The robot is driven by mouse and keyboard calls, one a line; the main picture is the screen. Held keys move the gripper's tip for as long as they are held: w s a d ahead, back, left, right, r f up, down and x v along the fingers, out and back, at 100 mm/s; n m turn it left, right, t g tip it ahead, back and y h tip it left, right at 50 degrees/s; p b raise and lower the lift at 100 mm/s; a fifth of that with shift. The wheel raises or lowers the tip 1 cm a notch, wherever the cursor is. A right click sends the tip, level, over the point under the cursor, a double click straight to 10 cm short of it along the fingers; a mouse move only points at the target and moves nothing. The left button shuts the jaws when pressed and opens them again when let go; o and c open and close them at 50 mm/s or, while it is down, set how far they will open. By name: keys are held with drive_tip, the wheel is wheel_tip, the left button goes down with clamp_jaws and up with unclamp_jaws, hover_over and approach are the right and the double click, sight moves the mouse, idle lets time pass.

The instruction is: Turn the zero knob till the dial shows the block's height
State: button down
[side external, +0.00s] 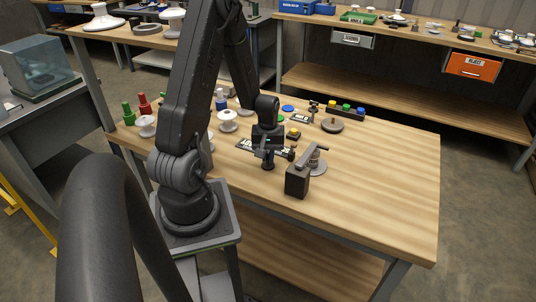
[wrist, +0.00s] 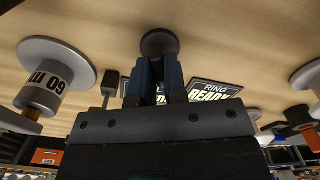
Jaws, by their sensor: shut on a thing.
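My gripper (side external: 267,150) points down over the near middle of the bench. In the wrist view its blue fingers (wrist: 157,80) are closed on a dark round-ended piece (wrist: 160,43). The piece also shows under the fingers in the side view (side external: 268,164). I cannot tell whether it is the zero knob. A dark block (side external: 297,181) with an arm across its top stands just right of my gripper. No dial reading is legible.
A "RING READY" sign (wrist: 212,91) lies close by my gripper. White spools (side external: 228,121), red (side external: 144,103) and green (side external: 128,113) pieces stand to the left. The bench's right side (side external: 395,180) is clear.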

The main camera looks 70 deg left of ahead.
sight(268, 155)
drive_tip(key=m, duration=0.5)
drive_tip(key=shift+m, duration=0.3)
drive_tip(key=m, duration=0.5)
idle(0.4)
drive_tip(key=c, duration=1.2)
unclamp_jaws()
drive_tip(key=shift+o, duration=0.2)
wheel_tip(268, 155, up, 14)
